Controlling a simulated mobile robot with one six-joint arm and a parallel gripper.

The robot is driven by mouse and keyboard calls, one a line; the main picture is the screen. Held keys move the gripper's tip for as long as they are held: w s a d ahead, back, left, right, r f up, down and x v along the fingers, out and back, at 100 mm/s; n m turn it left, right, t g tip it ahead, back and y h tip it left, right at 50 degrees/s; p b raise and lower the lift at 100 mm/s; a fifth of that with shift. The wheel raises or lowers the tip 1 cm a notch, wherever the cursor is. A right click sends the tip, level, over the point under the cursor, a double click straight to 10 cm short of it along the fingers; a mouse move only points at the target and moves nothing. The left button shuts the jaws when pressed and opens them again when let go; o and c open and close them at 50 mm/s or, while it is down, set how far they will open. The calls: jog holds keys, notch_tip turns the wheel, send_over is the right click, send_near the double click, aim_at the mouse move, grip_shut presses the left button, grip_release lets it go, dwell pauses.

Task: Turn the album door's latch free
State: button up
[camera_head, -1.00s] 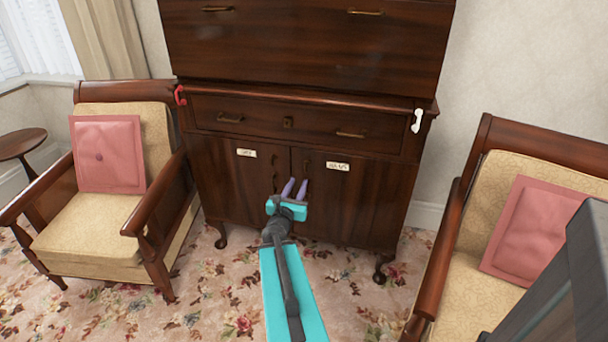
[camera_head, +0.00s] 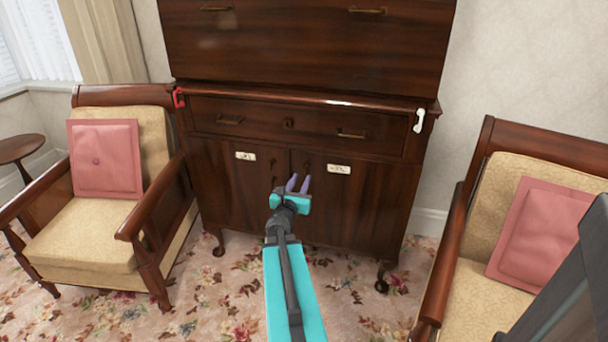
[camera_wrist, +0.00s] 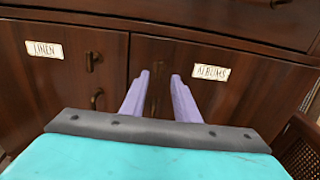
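The album door (camera_head: 350,205) is the right-hand door of a dark wooden cabinet and looks shut. Its label (camera_head: 339,169) reads ALBUMS in the wrist view (camera_wrist: 211,72). My gripper (camera_head: 298,179) is in front of this door near its left edge. Its two purple fingers are apart, with a gap between the tips (camera_wrist: 160,76). Dim brass fittings of the album door (camera_wrist: 158,77) show in that gap, partly hidden by the fingers. I cannot tell the latch's angle or whether a finger touches it.
The linen door (camera_wrist: 55,85) on the left has a latch (camera_wrist: 92,61) and a handle (camera_wrist: 97,99). A drawer (camera_head: 300,125) is above the doors. Armchairs stand at left (camera_head: 110,190) and right (camera_head: 540,210). Patterned carpet lies in front.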

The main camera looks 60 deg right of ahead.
aim_at(305, 170)
jog(key=shift+x, duration=3)
grip_shut()
